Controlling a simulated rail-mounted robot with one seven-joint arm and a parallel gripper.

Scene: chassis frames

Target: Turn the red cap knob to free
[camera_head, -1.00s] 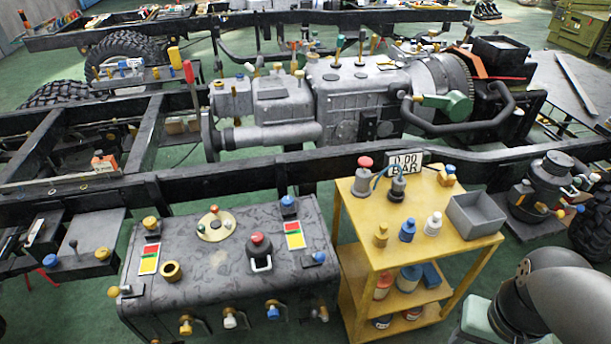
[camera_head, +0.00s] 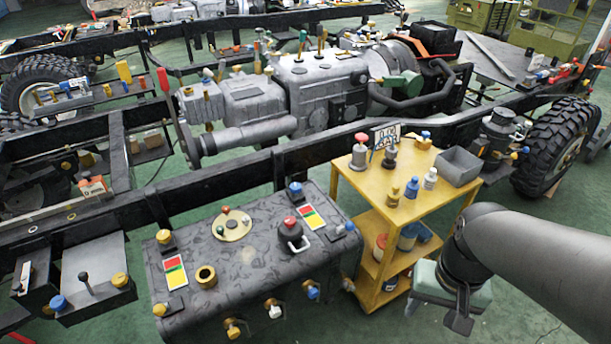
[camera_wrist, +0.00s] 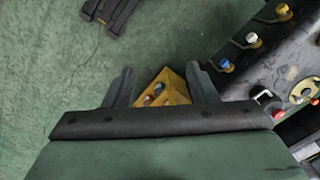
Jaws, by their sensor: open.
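A dark round knob with a red cap (camera_head: 290,222) stands upright on the dark speckled tank top (camera_head: 235,262), with a pale looped handle at its front. In the wrist view, a small red spot (camera_wrist: 262,97) by a white piece on the tank is probably this knob. Another red-capped knob (camera_head: 361,138) stands on the yellow cart. My gripper (camera_wrist: 160,85) is open and empty, fingers wide apart, high above the floor. The yellow cart shows between its fingers, far below. The tank lies to their right, away from the fingers.
The yellow cart (camera_head: 412,187) stands right of the tank, with bottles and a grey bin (camera_head: 458,166) on top. Coloured valves line the tank's front. A black chassis rail (camera_head: 230,168) runs behind. Green floor (camera_head: 405,325) is clear in front of the cart.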

